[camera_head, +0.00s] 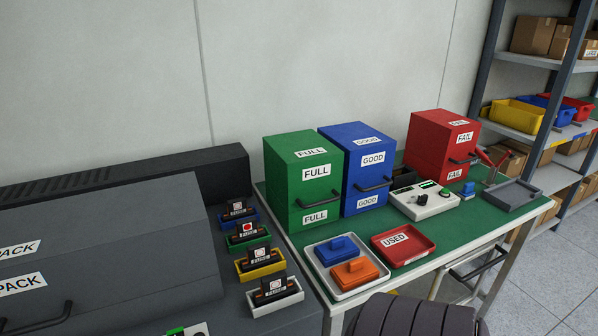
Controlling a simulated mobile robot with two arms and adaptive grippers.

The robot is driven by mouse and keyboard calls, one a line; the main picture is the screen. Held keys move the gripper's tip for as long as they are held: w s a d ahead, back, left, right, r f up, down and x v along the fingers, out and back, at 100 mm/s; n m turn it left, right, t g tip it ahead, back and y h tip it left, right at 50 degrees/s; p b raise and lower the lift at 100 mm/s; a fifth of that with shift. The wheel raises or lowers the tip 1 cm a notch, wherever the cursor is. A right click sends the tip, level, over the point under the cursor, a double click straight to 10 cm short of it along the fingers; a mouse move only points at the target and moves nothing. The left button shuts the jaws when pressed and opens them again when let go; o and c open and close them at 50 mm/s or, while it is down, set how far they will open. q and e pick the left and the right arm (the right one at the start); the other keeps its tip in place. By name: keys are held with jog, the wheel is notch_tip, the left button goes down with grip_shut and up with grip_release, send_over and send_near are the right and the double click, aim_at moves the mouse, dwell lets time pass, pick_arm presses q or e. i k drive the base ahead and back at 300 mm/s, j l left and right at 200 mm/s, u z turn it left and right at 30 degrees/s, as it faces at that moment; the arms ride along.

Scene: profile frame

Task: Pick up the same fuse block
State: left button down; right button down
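Several black fuse blocks with white FUSE labels sit in a row of small coloured holders on the grey surface at the lower left. The back fuse block (237,210) is in a blue holder (253,218). The second fuse block (248,232) is in a green holder and has a red round mark on its upright plate. The third fuse block (260,258) is in a yellow holder (262,270). The front fuse block (273,289) is in a white holder (277,307). The frame does not show which one is "the same".
Green FULL (303,180), blue GOOD (356,168) and red FAIL (441,147) cabinets stand on the green table. Before them are a white tray (346,295) with blue and orange pieces, a red USED tray (404,244) and a tester (424,201). Shelves stand right.

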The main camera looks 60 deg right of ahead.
aim_at(247, 229)
jog(key=z, duration=1.55)
jog(key=l+u, duration=0.75)
jog(key=u, duration=0.2)
jog(key=l+u, duration=0.45)
